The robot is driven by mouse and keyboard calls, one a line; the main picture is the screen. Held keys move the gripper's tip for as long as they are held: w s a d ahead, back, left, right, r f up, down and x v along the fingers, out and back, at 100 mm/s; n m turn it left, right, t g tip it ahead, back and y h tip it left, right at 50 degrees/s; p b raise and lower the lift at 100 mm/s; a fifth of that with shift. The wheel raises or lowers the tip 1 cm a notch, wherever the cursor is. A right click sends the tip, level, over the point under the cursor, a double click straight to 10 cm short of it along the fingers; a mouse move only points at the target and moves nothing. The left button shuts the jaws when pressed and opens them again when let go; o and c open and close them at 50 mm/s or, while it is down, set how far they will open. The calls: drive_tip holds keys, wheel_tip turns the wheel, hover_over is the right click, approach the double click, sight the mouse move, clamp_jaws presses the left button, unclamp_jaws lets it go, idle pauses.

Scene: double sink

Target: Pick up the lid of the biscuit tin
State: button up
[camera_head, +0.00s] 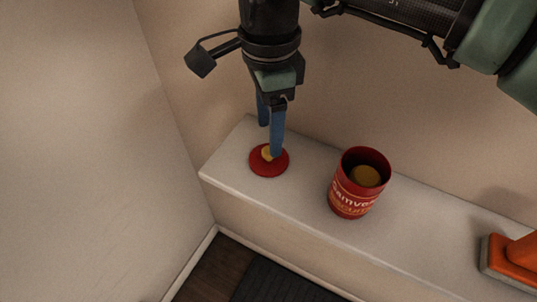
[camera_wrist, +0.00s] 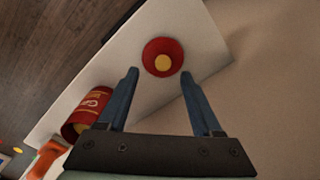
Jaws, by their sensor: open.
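The lid (camera_head: 257,168) is a round red disc with a yellow knob, lying flat on the white ledge. It also shows in the wrist view (camera_wrist: 151,50), between and beyond my fingertips. The biscuit tin (camera_head: 349,199) is a red cylinder with lettering, standing upright and open on the ledge, right of the lid; something yellowish shows inside. In the wrist view the tin (camera_wrist: 83,117) is at lower left. My gripper (camera_head: 270,150) points down above the lid, its blue fingers apart around the knob's line. I cannot tell whether a fingertip touches the lid.
The white ledge (camera_head: 425,230) is narrow and runs along the wall (camera_head: 420,120). A second wall (camera_head: 90,130) stands at left near the ledge's end. An orange object with a grey base (camera_head: 499,262) sits at the far right. The ledge between lid and tin is clear.

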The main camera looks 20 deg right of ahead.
sight(269, 156)
drive_tip(key=f, duration=0.5)
drive_tip(key=shift+w+f, duration=0.1)
drive_tip(key=shift+w, duration=0.15)
clamp_jaws()
